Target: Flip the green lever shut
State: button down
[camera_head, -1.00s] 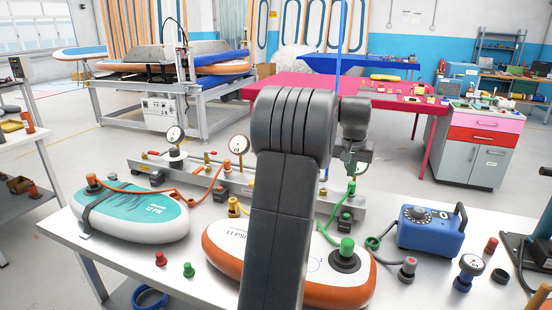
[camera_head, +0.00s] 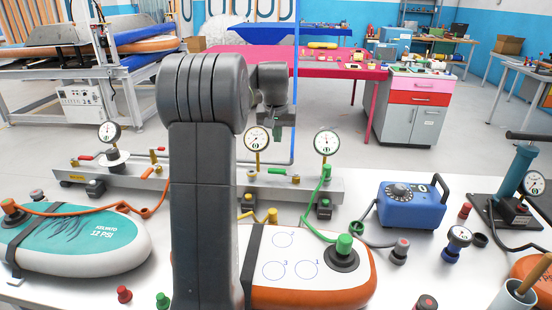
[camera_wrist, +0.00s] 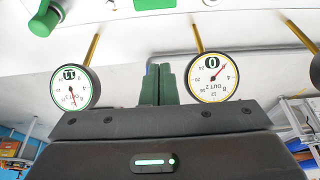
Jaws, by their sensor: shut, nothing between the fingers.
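The manifold rail (camera_head: 222,182) on the white table carries gauges and small levers. A green fitting (camera_head: 326,171) with a green hose sits at its right end. In the wrist view, a green part (camera_wrist: 46,18) shows upside down at the top left, beside a gauge (camera_wrist: 75,88). Another gauge (camera_wrist: 213,76) is right of my fingers. My gripper (camera_head: 275,122) is in the air around the rail's right half. In the wrist view my green fingers (camera_wrist: 160,72) are shut and empty, apart from both gauges.
A teal board (camera_head: 75,245) and an orange-edged board (camera_head: 300,285) lie in front of the rail. A blue pump box (camera_head: 410,205) stands to the right. Several loose caps and a hand pump (camera_head: 515,180) are also on the table.

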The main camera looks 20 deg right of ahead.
aim_at(284, 173)
notch_tip(284, 173, down, 9)
jog(key=shift+f, duration=0.1)
jog(key=shift+s+a, duration=0.2)
jog(key=shift+s, duration=0.15)
dwell(0.3)
